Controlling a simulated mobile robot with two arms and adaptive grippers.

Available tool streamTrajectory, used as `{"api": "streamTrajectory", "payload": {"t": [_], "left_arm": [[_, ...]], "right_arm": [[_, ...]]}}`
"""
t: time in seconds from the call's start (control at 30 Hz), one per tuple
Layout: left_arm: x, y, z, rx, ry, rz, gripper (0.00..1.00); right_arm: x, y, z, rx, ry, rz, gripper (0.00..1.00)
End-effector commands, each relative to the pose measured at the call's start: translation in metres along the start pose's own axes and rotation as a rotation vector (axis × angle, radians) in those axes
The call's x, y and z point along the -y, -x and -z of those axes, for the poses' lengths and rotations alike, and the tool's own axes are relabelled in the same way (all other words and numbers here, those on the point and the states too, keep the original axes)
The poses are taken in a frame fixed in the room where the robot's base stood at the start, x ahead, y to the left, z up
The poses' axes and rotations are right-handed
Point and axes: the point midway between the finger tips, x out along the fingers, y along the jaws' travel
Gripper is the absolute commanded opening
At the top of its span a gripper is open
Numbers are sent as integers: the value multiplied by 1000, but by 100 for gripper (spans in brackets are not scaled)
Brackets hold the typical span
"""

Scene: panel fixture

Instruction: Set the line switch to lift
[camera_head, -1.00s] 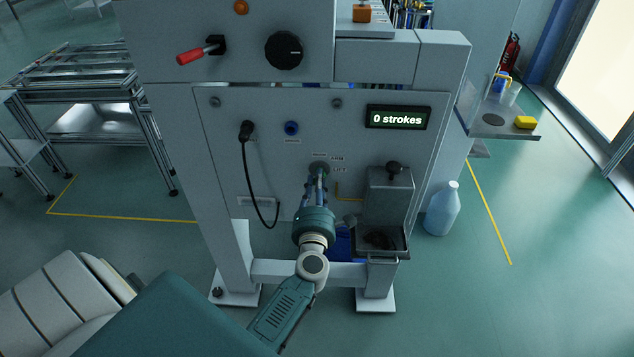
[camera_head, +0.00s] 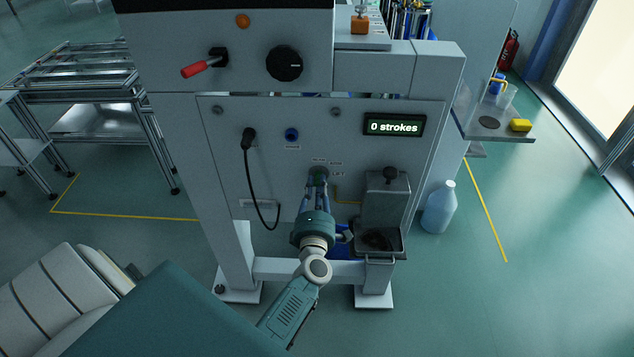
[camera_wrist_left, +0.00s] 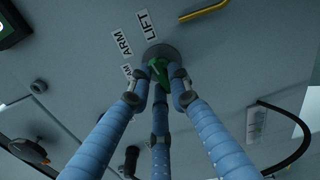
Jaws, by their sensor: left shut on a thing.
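The line switch is a small green knob (camera_wrist_left: 158,70) on a round dark base on the grey panel. It also shows in the head view (camera_head: 318,173), partly hidden by the fingers. I cannot tell which label the knob points to. My left gripper (camera_head: 317,187) has its blue fingers closed around the knob; the fingertips (camera_wrist_left: 160,82) surround it. My right gripper is not in view.
A display (camera_head: 394,126) reads 0 strokes. A red-handled lever (camera_head: 199,67) and a black dial (camera_head: 284,63) are above. A plugged black cable (camera_head: 247,175) hangs left of the switch. A metal box with a tray (camera_head: 384,205) stands close on the right.

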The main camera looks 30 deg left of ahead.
Motion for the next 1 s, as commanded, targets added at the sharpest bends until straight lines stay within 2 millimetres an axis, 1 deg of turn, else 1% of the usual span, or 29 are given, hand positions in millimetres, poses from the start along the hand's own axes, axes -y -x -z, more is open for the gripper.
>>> {"api": "streamTrajectory", "payload": {"t": [0.03,0.1,0.4,0.93,0.97,1.0], "left_arm": [[-2,0,0,-2,-31,-1,0],[-2,0,0,-2,-72,0,0],[-1,0,-1,-2,-183,-1,0],[-1,0,0,-1,-207,-2,0],[-1,0,0,-1,-207,-2,24],[-1,0,0,-1,-206,-2,32]], "right_arm": [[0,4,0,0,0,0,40],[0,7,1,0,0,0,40],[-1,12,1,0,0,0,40],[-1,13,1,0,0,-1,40],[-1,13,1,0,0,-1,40],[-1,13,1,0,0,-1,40]]}}
